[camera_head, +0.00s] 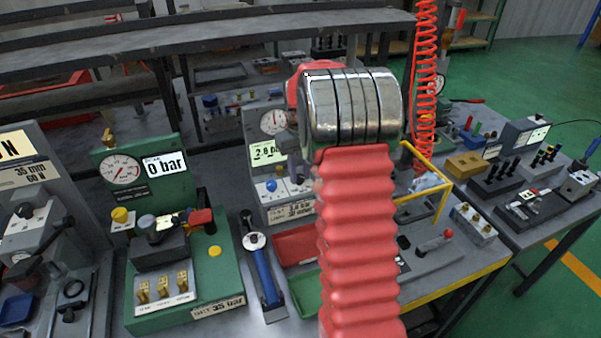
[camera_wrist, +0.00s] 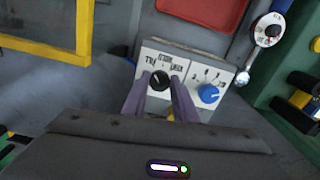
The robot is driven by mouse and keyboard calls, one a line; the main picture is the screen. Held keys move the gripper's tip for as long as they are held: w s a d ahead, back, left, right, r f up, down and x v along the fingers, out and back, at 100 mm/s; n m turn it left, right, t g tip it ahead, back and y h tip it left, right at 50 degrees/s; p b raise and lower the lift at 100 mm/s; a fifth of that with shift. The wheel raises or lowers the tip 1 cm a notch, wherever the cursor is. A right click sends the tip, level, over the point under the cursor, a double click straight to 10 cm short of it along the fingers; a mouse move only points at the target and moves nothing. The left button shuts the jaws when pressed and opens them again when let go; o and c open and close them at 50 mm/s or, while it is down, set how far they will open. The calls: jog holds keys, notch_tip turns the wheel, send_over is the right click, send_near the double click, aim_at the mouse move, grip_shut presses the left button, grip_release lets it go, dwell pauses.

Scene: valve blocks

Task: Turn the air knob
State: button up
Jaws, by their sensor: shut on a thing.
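In the wrist view, a black round knob (camera_wrist: 158,79) with a pale mark sits on a light panel (camera_wrist: 150,57) with small lettering, hard to read. My gripper (camera_wrist: 159,85) has its two purple-grey fingers on either side of this knob and is shut on it. A blue knob (camera_wrist: 208,93) sits on the panel just to the right, apart from the fingers. In the head view, the valve block (camera_head: 256,119) shows a round gauge, a "2.0 bar" display and the blue knob (camera_head: 271,185).
A green block (camera_head: 216,262) with gauge and "0 bar" display stands left. A blue-handled tool (camera_head: 263,270) lies beside it. Red (camera_head: 297,244) and green (camera_head: 307,290) trays sit in front of the valve block. A yellow frame (camera_head: 443,203) stands right.

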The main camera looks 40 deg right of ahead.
aim_at(300, 177)
jog(key=o, duration=1.1)
jog(key=shift+c, duration=0.2)
jog(key=shift+r, duration=0.1)
notch_tip(300, 177, up, 14)
jog(key=shift+f, duration=0.25)
